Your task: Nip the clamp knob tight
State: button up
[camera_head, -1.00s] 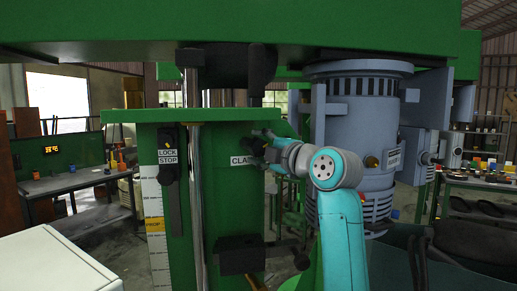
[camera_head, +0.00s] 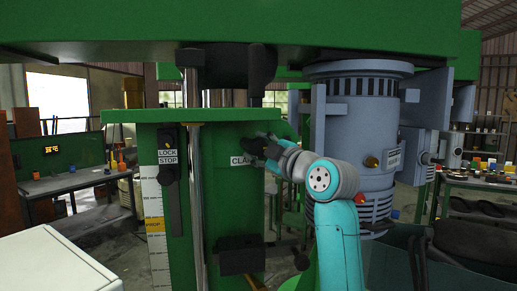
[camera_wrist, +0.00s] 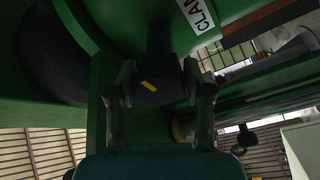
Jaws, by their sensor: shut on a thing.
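The clamp knob is a dark block with a yellow mark (camera_wrist: 150,86) on a dark shaft, near the middle of the wrist view. My gripper (camera_wrist: 160,80) has one finger on each side of it and is shut on it. In the head view my gripper (camera_head: 262,146) is at the green column face, just right of the CLAMP label (camera_head: 241,160), which is partly covered. The knob itself is mostly hidden there by the fingers. The label also shows in part at the top of the wrist view (camera_wrist: 197,14).
A LOCK/STOP lever (camera_head: 168,165) and a scale strip (camera_head: 154,225) are on the left of the column. A black box (camera_head: 240,256) is below my gripper. A grey-blue motor (camera_head: 360,120) stands close on the right. The green beam (camera_head: 250,28) spans above.

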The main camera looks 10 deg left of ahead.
jog(key=m+t, duration=0.1)
jog(key=m, duration=0.4)
jog(key=shift+f+h, duration=0.1)
jog(key=shift+h, duration=0.2)
jog(key=m, duration=0.2)
jog(key=m+t, duration=0.1)
jog(key=m, duration=0.1)
jog(key=shift+m+t+h, duration=0.3)
jog(key=shift+m+h, duration=0.1)
jog(key=m+t+h, duration=0.1)
jog(key=m, duration=0.4)
jog(key=shift+m+t+h, duration=0.15)
jog(key=shift+m+h, duration=0.3)
jog(key=shift+m, duration=1)
jog(key=shift+m+t+h, duration=0.15)
jog(key=shift+m+h, duration=0.3)
jog(key=shift+m, duration=1)
jog(key=o, duration=1.2)
jog(key=shift+a, duration=0.1)
jog(key=shift+c, duration=0.2)
